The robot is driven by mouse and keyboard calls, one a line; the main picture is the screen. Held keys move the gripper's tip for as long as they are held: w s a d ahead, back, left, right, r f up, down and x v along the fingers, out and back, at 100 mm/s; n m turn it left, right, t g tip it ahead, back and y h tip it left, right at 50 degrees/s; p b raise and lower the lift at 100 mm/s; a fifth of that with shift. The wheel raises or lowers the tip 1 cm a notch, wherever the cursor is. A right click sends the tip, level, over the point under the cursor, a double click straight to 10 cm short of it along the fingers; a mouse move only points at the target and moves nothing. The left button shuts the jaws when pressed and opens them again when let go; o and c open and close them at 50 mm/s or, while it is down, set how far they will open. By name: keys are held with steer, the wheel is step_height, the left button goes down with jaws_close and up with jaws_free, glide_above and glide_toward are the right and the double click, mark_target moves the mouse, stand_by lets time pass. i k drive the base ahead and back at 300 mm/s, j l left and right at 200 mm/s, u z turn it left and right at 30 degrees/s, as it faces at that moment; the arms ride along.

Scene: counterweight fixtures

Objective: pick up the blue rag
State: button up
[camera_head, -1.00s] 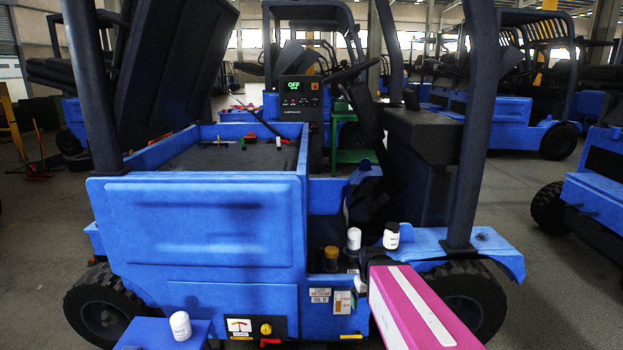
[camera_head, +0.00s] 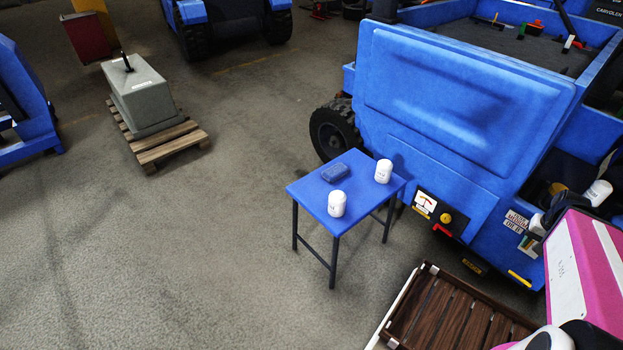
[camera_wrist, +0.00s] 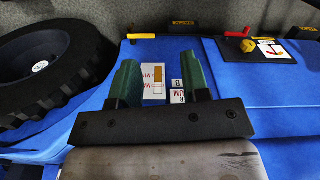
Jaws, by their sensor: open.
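The blue rag (camera_head: 335,172) is a small dark blue folded block. It lies flat on the back left part of a small blue table (camera_head: 318,196) in the head view. Two white canisters, one at the front (camera_head: 337,204) and one at the right edge (camera_head: 383,171), stand on the same table. My gripper (camera_wrist: 160,80) shows in the wrist view with its two green fingers apart and nothing between them. It faces the blue side of the forklift, with labels behind the fingers. The rag is not in the wrist view.
A blue forklift (camera_head: 450,100) stands right behind the table. A slatted brown wooden platform (camera_head: 450,315) lies at the bottom right. A grey counterweight block (camera_head: 145,98) sits on a pallet (camera_head: 168,145) at the upper left. The floor left of the table is clear.

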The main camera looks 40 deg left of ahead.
mark_target(336, 173)
steer(key=u, duration=1.9)
steer(key=z, duration=2.95)
steer(key=u, duration=2.9)
steer(key=i+l+u, duration=0.1)
steer(key=u, duration=0.4)
